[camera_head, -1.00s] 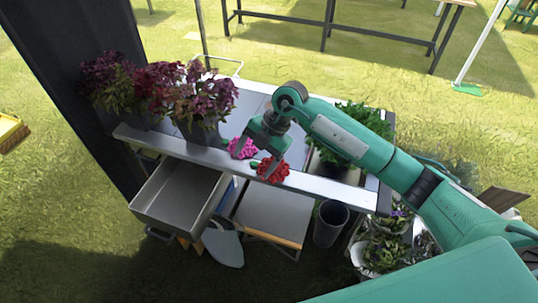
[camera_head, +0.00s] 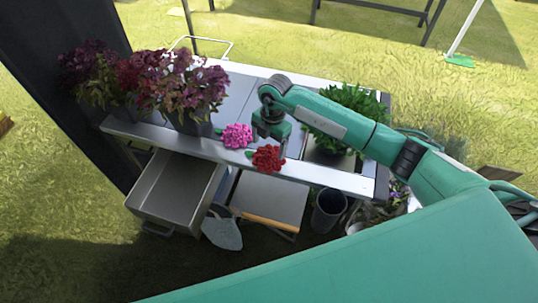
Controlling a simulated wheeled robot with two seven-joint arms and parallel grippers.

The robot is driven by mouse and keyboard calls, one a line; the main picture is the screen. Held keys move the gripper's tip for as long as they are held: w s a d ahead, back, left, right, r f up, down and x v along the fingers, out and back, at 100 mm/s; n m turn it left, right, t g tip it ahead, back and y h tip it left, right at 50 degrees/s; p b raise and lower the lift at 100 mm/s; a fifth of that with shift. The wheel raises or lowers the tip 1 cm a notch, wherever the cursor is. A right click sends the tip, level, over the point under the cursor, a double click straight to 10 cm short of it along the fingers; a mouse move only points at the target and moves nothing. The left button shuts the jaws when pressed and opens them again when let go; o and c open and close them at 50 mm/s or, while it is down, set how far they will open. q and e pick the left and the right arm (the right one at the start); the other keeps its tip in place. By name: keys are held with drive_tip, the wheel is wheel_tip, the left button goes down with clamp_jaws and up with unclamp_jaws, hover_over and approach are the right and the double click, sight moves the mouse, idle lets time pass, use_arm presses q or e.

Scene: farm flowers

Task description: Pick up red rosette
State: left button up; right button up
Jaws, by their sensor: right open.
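The red rosette (camera_head: 268,158) lies at the front edge of the metal bench top (camera_head: 330,178). A pink rosette (camera_head: 236,135) lies just behind it to the left. My right gripper (camera_head: 269,145) points down directly over and behind the red rosette, with its jaws open. The flower and the gripper partly overlap in the view, so I cannot tell whether they touch. My left gripper is not in view.
Potted purple and red flowers (camera_head: 195,85) stand at the bench's left. A leafy green plant (camera_head: 350,105) stands at the right. An open drawer (camera_head: 178,185) juts out below the front left. A dark bucket (camera_head: 328,210) stands below the right.

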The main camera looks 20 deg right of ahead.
sight(269, 153)
drive_tip(key=f, duration=0.2)
drive_tip(key=f+p, duration=0.1)
drive_tip(key=shift+s+f+p, duration=0.2)
drive_tip(key=shift+f+p, duration=0.1)
drive_tip(key=shift+f, duration=0.55)
drive_tip(key=c, duration=1)
drive_tip(key=shift+c, duration=0.3)
drive_tip(key=shift+r, duration=0.4)
wheel_tip(269, 153, up, 19)
drive_tip(key=b, duration=0.4)
drive_tip(key=shift+r, duration=0.15)
